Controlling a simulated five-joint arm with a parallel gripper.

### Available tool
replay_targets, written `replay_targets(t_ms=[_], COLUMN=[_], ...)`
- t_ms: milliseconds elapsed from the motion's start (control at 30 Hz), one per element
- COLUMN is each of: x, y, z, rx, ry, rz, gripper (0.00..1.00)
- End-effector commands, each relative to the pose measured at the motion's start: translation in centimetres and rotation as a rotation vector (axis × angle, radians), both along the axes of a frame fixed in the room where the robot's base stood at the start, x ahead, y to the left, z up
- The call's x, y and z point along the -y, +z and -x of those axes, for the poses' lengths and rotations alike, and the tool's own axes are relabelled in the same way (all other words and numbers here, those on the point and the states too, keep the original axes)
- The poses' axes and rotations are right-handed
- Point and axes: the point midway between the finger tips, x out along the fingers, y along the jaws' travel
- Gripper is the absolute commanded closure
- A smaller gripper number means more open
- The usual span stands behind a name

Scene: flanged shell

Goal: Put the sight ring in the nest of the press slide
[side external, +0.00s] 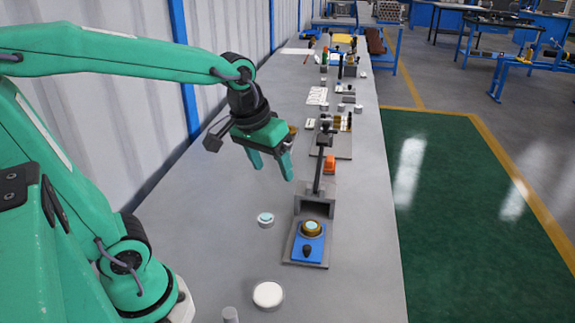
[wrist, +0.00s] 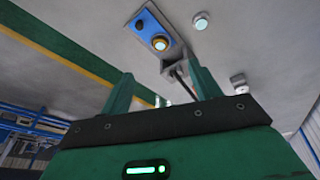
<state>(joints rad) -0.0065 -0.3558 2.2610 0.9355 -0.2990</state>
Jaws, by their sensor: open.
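The sight ring appears to be the small white ring with a pale teal centre (side external: 265,219), lying flat on the bench left of the press. It also shows in the wrist view (wrist: 201,20). The press slide is a blue plate (side external: 300,244) with a black knob (side external: 307,251) and a round brass nest (side external: 312,229) with a pale centre; I cannot tell whether that centre is a separate part. The slide shows in the wrist view too (wrist: 150,28). My gripper (side external: 274,173) is open and empty, above the bench behind the ring, touching neither ring nor press.
The press frame (side external: 301,206) with its upright black lever (side external: 319,172) stands close to the right of my gripper. A white round disc (side external: 268,294) lies nearer the camera. Bench left of the ring is clear.

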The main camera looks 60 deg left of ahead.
Motion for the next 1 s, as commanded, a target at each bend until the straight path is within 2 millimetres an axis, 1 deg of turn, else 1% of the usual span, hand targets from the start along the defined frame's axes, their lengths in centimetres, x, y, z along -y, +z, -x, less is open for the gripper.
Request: replay_targets(t_ms=[33, 200, 300, 433, 600, 1000], x=[0.0, 0.1, 0.1, 0.2, 0.2, 0.2], y=[0.4, 0.9, 0.9, 0.9, 0.7, 0.7], z=[0.9, 3.7, 5.2, 6.5, 7.4, 7.5], rx=[0.024, 0.092, 0.127, 0.164, 0.187, 0.189], ry=[-0.029, -0.130, -0.186, -0.241, -0.278, -0.284], rz=[-0.009, -0.047, -0.070, -0.095, -0.114, -0.116], gripper=[0.37, 0.37, 0.37, 0.37, 0.37, 0.37])
